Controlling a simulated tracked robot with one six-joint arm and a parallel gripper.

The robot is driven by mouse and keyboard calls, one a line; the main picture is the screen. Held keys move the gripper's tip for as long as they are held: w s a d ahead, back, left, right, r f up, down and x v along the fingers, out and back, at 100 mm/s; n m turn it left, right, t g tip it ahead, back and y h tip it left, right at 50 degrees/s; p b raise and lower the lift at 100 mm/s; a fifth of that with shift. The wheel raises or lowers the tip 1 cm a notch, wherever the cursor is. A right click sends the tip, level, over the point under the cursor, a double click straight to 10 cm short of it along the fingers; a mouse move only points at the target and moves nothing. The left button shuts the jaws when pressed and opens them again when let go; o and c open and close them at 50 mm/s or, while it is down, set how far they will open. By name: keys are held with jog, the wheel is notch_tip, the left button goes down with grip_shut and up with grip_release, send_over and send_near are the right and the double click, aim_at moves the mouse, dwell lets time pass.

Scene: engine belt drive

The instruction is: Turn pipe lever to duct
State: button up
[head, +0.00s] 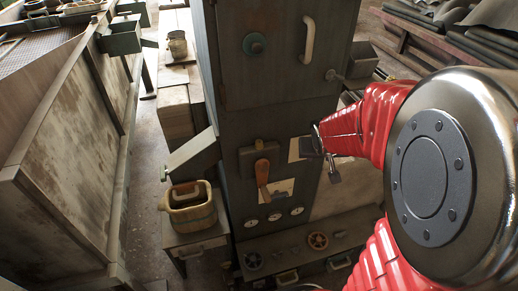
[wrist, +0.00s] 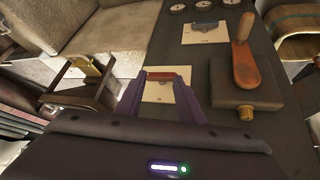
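The lever (head: 262,172) has an orange-red handle on a dark block on the front of the tall dark cabinet. Its handle hangs downward in the head view. In the wrist view the lever (wrist: 245,68) stands at the right, with its handle toward the gauges. A pale plate with a red mark (wrist: 159,92) lies beyond my gripper (wrist: 160,82), seen between its fingers. A second plate with a blue mark (wrist: 206,34) is beside the handle. My gripper is open and empty, to one side of the lever and apart from it. Which plate means duct is unclear.
Several round gauges (head: 275,217) sit below the lever, above a panel with knobs (head: 317,240). A wooden basket (head: 190,207) stands on a side table left of the cabinet. A stained metal bin (head: 60,190) fills the left. A white door handle (head: 308,38) is higher up.

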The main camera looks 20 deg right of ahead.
jog(key=w+d+f+m+t, duration=0.1)
jog(key=w+d+f, duration=0.5)
jog(key=f, duration=0.4)
jog(key=m+t+y, duration=0.9)
jog(key=t+y, duration=0.1)
send_near(280, 198)
jog(key=v, duration=0.5)
jog(key=shift+w, duration=0.1)
jog(key=shift+w, duration=0.1)
jog(key=shift+x, duration=6.85)
jog(key=shift+f, duration=0.15)
jog(key=shift+c, duration=0.4)
